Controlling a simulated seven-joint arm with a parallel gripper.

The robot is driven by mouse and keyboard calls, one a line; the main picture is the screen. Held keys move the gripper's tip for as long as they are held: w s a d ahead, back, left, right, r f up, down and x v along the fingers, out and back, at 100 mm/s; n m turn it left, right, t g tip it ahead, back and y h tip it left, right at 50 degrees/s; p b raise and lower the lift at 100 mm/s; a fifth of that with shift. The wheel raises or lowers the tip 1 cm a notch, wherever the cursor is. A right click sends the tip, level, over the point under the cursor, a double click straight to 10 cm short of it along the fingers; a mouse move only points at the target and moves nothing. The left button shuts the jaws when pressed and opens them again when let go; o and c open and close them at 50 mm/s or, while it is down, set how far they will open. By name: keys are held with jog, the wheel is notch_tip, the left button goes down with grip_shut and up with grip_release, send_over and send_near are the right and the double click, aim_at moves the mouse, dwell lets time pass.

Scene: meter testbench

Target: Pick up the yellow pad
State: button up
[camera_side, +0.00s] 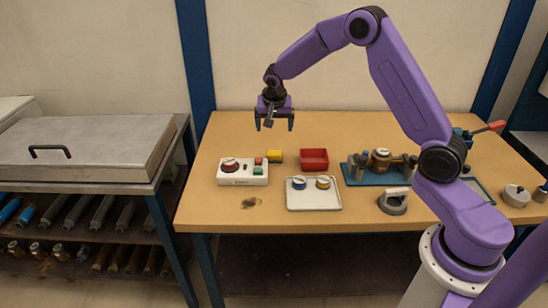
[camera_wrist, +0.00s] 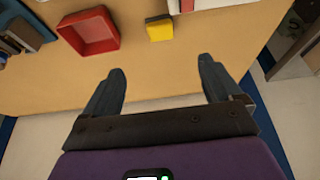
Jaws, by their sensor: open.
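The yellow pad (camera_side: 275,156) is a small block lying on the wooden table, between the white control box and the red bin in the side view. It also shows in the wrist view (camera_wrist: 160,28) near the top middle, beyond my fingertips. My gripper (camera_side: 274,126) hangs above the back part of the table, over and behind the pad, with its fingers pointing down. In the wrist view the two fingers (camera_wrist: 161,75) are spread apart with nothing between them. The gripper is open and does not touch the pad.
The white control box (camera_side: 242,172) with a red knob and buttons stands just left of the pad. The red bin (camera_side: 314,159) is to its right. A white tray (camera_side: 312,205) with two round parts lies in front. A blue fixture (camera_side: 362,178) is farther right. The table's back left is clear.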

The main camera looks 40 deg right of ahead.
aim_at(274, 154)
jog(key=x, duration=1.7)
jog(key=shift+f, duration=0.1)
jog(key=c, duration=1.1)
